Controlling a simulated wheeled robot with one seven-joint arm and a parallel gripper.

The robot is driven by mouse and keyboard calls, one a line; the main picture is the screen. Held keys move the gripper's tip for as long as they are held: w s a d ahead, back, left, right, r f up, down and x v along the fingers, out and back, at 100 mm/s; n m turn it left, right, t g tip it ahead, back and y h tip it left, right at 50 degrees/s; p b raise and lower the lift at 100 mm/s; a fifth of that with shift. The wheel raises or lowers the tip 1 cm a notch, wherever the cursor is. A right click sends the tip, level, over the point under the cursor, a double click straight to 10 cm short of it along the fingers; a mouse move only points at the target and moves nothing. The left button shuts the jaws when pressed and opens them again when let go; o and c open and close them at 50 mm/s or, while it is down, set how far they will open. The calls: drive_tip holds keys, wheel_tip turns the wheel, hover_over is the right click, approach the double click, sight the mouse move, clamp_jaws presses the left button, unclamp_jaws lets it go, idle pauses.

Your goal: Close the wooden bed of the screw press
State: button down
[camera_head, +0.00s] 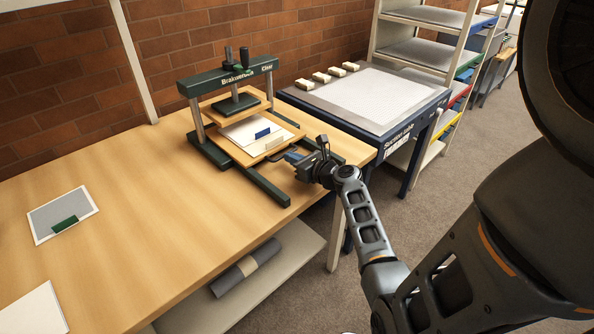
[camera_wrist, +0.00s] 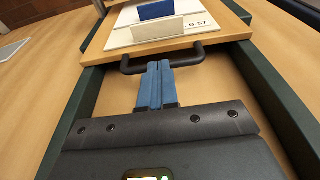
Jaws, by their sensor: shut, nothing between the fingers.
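The screw press (camera_head: 198,122) has a dark green frame and stands on the wooden table. Its wooden bed (camera_head: 284,143) sticks out from under the platen (camera_head: 235,104), toward my arm. The bed's front edge (camera_wrist: 100,50) and its black handle (camera_wrist: 194,57) show in the wrist view. White sheets (camera_head: 243,134), a blue block (camera_head: 262,133) and a cream block (camera_head: 275,143) lie on the bed. My gripper (camera_wrist: 158,66) is shut, its blue fingers together at the middle of the handle. I cannot tell whether they touch it. The fingers hide part of the handle.
Dark green rails (camera_head: 267,187) run forward on both sides of the bed. A blue side table (camera_head: 433,106) with small cream blocks stands to the right. A grey sheet with a green block (camera_head: 65,224) lies on the left of the wooden table (camera_head: 140,215), which has clear room around it.

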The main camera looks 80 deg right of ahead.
sight(276, 149)
drive_tip(key=x, duration=0.4)
drive_tip(key=shift+w+r, duration=0.1)
drive_tip(key=shift+r, duration=0.25)
drive_tip(key=shift+w+d+r, duration=0.1)
drive_tip(key=shift+w, duration=0.1)
drive_tip(key=shift+r, duration=0.1)
